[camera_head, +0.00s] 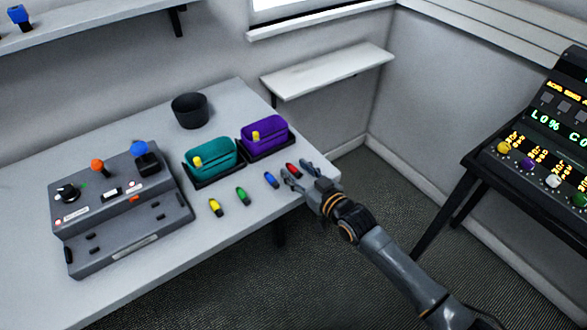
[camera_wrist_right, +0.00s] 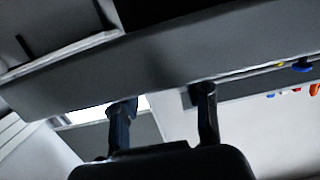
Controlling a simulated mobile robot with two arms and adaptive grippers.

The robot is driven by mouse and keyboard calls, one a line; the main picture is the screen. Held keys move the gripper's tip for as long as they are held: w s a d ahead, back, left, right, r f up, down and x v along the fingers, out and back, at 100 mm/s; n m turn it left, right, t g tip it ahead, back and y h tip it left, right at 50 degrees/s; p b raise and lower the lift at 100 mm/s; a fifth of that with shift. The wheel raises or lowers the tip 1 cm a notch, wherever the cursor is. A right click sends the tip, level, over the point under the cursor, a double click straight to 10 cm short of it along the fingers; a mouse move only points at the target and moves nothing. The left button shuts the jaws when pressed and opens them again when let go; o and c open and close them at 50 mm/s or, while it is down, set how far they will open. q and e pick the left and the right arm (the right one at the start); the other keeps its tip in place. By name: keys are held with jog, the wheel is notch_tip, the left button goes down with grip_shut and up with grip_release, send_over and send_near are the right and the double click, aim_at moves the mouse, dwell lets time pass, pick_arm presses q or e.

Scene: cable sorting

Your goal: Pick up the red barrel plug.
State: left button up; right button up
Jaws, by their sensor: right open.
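The red barrel plug (camera_head: 293,170) lies on the grey table near its right end, the rightmost in a row of coloured plugs. My right gripper (camera_head: 298,176) is open at the table's right edge, with its fingers close around or just above the red plug. I cannot tell whether they touch it. In the right wrist view the two fingers (camera_wrist_right: 165,112) stand apart with nothing clearly between them, and I cannot make out the red plug there. My left gripper is not in view.
A blue plug (camera_head: 271,180) lies just left of the red one, then a green plug (camera_head: 243,196) and a yellow plug (camera_head: 215,207). Teal (camera_head: 213,160) and purple (camera_head: 265,138) bins stand behind. A control box (camera_head: 120,215) fills the table's left.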

grip_shut()
dwell(0.4)
